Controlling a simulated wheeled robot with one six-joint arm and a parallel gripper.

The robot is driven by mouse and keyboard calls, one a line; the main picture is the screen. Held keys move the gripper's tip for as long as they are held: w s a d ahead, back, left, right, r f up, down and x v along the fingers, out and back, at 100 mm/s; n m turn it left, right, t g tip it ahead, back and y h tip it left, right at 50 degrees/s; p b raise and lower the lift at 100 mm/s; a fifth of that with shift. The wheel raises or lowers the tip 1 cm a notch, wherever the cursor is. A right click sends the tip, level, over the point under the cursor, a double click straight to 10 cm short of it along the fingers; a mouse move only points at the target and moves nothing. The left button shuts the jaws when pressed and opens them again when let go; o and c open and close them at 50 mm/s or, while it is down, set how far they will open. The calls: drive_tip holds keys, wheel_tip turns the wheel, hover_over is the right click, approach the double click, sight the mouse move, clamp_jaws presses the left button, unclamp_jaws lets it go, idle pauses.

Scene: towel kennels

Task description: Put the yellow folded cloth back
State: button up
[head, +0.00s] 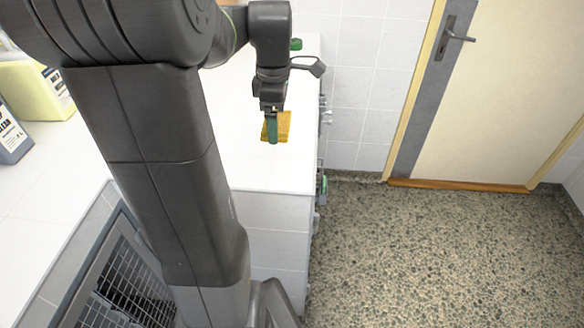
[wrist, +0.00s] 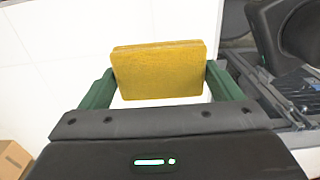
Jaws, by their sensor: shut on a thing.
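The yellow folded cloth (wrist: 158,70) is a flat, mustard-coloured block held upright between the two green fingers of my gripper (wrist: 157,88) in the wrist view. The fingers touch its left and right edges. In the head view the cloth (head: 284,124) shows beside the green finger of my gripper (head: 272,128), over the white counter top (head: 250,170). I cannot tell whether the cloth touches the counter or is held above it.
A yellow canister (head: 35,90) and a grey container (head: 12,135) stand on the counter at the left. A wire-mesh kennel door (head: 120,285) is below at the front. A closed door (head: 500,100) is at the right, with clear pebbled floor (head: 440,250) before it.

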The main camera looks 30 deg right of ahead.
sight(278, 161)
wheel_tip(278, 161, down, 10)
drive_tip(key=shift+a+r+p, duration=0.1)
drive_tip(key=shift+p, duration=0.3)
drive_tip(key=shift+f, duration=0.2)
drive_tip(key=o, duration=0.7)
drive_tip(key=shift+r, duration=0.15)
wheel_tip(278, 161, up, 12)
drive_tip(key=shift+r, duration=0.1)
